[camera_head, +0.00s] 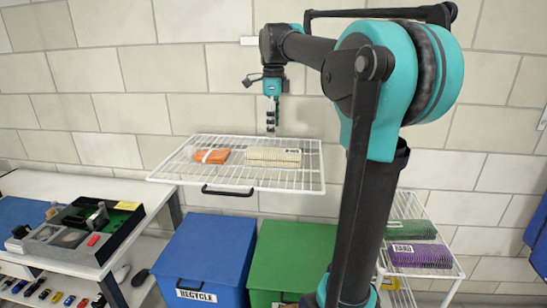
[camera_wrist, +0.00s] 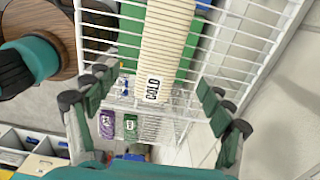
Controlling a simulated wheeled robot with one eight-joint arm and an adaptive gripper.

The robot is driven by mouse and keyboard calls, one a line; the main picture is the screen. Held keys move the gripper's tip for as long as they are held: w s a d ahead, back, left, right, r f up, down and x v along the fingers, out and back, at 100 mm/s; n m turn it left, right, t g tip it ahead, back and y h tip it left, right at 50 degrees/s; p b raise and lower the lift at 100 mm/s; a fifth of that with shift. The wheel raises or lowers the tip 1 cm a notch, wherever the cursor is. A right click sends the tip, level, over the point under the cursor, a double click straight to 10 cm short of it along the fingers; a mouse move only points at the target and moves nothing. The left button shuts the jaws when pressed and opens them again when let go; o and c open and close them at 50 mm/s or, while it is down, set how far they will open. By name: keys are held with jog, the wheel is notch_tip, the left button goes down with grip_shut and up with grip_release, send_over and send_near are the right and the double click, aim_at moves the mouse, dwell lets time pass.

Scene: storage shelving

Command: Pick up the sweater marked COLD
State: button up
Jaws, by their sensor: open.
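The cream knitted sweater (camera_head: 273,157) lies folded flat on the right part of a white wire shelf (camera_head: 235,183). In the wrist view the sweater (camera_wrist: 166,35) shows a white label reading COLD at its near end. My gripper (camera_head: 271,122) points down above the shelf, over or just behind the sweater; the exact gap is hard to tell. In the wrist view my gripper (camera_wrist: 153,84) has its fingers spread wide, with the labelled end between them in the picture. Nothing is held.
An orange folded garment (camera_head: 211,156) with a white band lies left of the sweater. Below stand a blue RECYCLE bin (camera_head: 200,250) and a green bin (camera_head: 292,255). Green (camera_head: 412,228) and purple (camera_head: 419,256) garments lie on a right rack. A cluttered table (camera_head: 135,189) stands left. A wall is behind.

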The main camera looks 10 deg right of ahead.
aim_at(274, 150)
notch_tip(274, 150, down, 10)
jog(key=shift+r, duration=0.1)
dwell(0.4)
jog(key=c, duration=1.5)
